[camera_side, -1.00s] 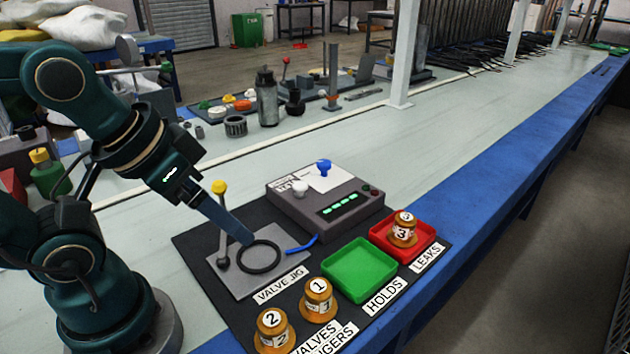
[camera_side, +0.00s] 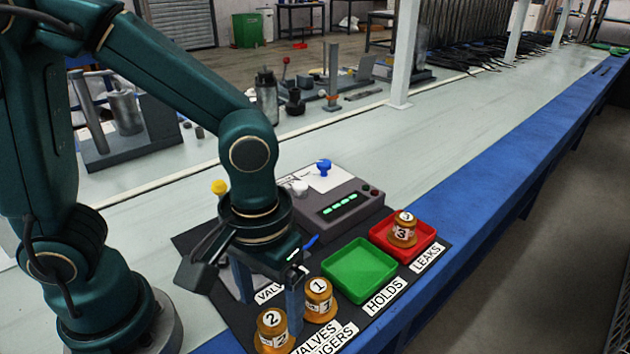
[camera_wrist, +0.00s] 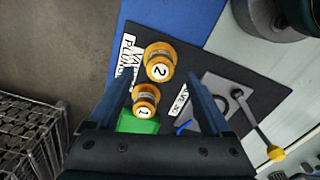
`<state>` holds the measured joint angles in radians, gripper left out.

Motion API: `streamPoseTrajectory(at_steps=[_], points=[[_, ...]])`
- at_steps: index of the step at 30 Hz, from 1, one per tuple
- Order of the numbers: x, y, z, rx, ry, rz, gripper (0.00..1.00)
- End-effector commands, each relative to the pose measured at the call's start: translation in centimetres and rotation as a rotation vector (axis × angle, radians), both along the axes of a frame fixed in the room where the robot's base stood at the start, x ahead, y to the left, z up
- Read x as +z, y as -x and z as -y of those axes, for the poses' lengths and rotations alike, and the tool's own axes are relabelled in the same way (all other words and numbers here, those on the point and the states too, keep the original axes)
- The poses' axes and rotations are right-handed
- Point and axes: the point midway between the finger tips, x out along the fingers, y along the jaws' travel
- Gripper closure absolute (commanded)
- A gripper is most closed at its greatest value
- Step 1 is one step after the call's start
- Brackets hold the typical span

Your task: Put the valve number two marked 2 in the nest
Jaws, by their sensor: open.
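The valve marked 2 (camera_side: 272,330) is an orange-brown cap with a white numbered top, standing upright on the black mat at the front left. It also shows in the wrist view (camera_wrist: 160,62). My gripper (camera_side: 268,292) points down above the mat, open and empty, near valve 1 and valve 2. In the wrist view both valves lie between the lines of my fingers (camera_wrist: 163,88), with valve 2 farther out. The nest is on the grey valve jig plate (camera_side: 232,284), mostly hidden behind my gripper in the side view; its ring (camera_wrist: 222,103) shows partly in the wrist view.
Valve 1 (camera_side: 319,300) stands close beside valve 2. A green tray (camera_side: 358,270) is empty; a red tray (camera_side: 425,250) holds valve 3 (camera_side: 403,229). A grey control box (camera_side: 335,210) stands behind. The jig has a yellow-knobbed lever (camera_side: 219,187).

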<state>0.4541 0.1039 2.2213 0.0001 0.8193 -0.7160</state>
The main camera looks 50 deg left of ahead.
Motion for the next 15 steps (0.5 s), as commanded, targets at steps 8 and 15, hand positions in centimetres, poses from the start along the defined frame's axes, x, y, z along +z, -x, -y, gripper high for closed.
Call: streamPoseTrajectory(at_steps=[8,15], points=[[-3.2,0.1,-0.1,0.0,-0.001,-0.003,0.17],[-4.5,0.0,-0.1,0.001,0.001,0.001,0.17]])
